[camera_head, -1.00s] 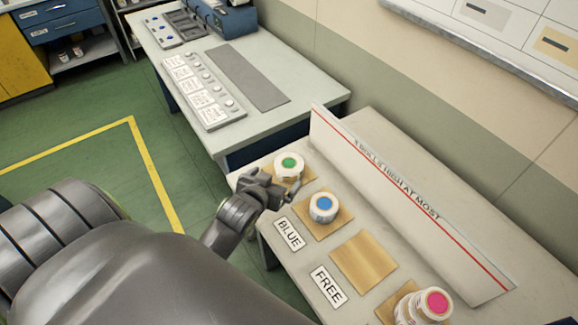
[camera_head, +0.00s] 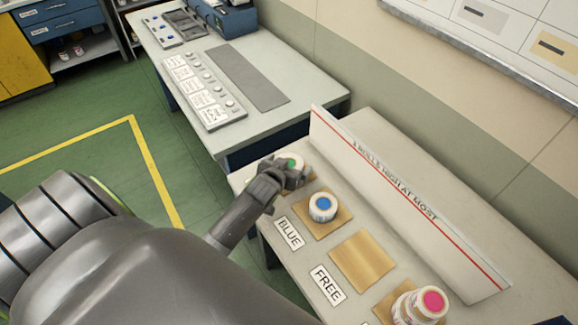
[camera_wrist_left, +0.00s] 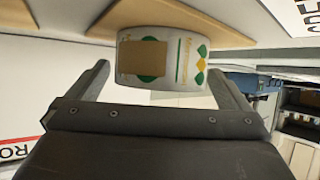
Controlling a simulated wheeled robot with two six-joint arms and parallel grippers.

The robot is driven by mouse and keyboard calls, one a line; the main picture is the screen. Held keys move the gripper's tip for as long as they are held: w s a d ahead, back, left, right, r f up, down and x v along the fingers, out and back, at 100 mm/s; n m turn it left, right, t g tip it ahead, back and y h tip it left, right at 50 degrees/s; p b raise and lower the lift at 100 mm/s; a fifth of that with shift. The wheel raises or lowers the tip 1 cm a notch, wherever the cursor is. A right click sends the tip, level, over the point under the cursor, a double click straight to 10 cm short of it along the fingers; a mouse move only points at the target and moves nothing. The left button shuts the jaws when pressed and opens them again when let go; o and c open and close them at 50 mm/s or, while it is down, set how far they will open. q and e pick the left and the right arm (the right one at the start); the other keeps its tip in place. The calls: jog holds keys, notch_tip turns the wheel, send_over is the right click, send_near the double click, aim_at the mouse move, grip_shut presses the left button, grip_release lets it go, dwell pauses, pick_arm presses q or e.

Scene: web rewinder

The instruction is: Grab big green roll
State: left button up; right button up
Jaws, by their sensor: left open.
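The green roll is a white roll with a green core (camera_head: 291,160) at the far end of the bench in the head view, mostly hidden behind my left gripper (camera_head: 290,177). In the left wrist view the roll (camera_wrist_left: 162,60) shows a white side with green and yellow print and a tan patch. It rests on a wooden pad (camera_wrist_left: 210,28). My left gripper (camera_wrist_left: 165,85) is open, with one finger on each side of the roll's near part. Contact between fingers and roll cannot be told. My right gripper is not in view.
A blue-core roll (camera_head: 323,207) sits on the neighbouring pad, close to my left gripper. An empty pad (camera_head: 362,261) follows, then stacked pink-core rolls (camera_head: 428,303). An upright white board (camera_head: 400,205) with a red line runs behind the pads.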

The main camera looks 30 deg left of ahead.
pick_arm(q)
jog(key=shift+w+a+f, duration=0.1)
jog(key=shift+w+f, duration=0.1)
jog(key=shift+w, duration=0.1)
jog(key=c, duration=1.1)
jog(key=shift+r, duration=0.15)
